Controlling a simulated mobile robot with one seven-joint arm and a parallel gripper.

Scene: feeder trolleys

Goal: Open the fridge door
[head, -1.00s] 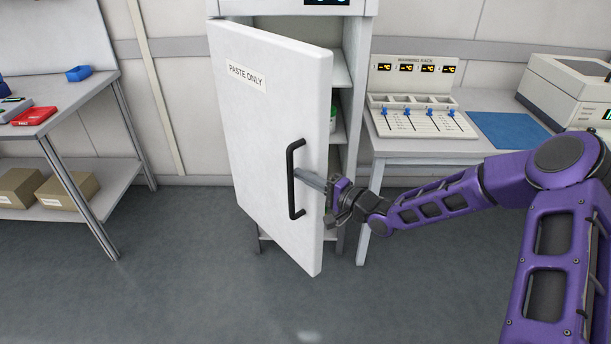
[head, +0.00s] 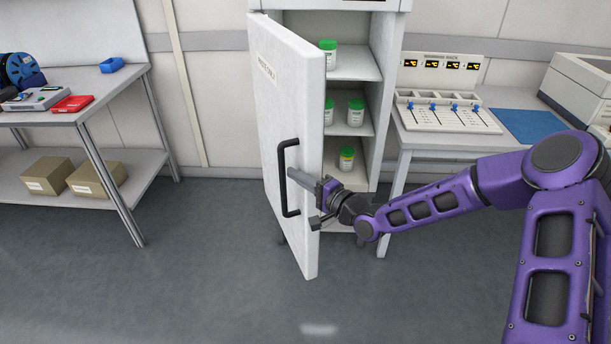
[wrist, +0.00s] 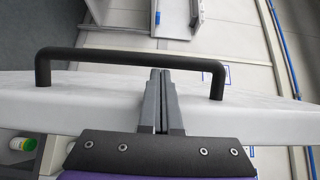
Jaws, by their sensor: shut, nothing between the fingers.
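The white fridge door (head: 282,100) stands ajar, swung out toward the left, with its black bar handle (head: 282,180) near its free edge. The open fridge (head: 376,90) shows shelves inside. My gripper (head: 292,172) is at the handle, its shut fingers reaching across the door's edge to the handle's bar. In the wrist view the closed fingertips (wrist: 160,76) meet the bar (wrist: 115,55) from the door-edge side, with nothing between them. Whether they press on the bar or the door cannot be told.
Jars with green lids (head: 355,110) stand on the fridge shelves. A warming rack (head: 440,95) and a blue mat (head: 530,127) lie on the table at right. A left bench (head: 125,92) holds a red box and boxes below. The floor before the door is clear.

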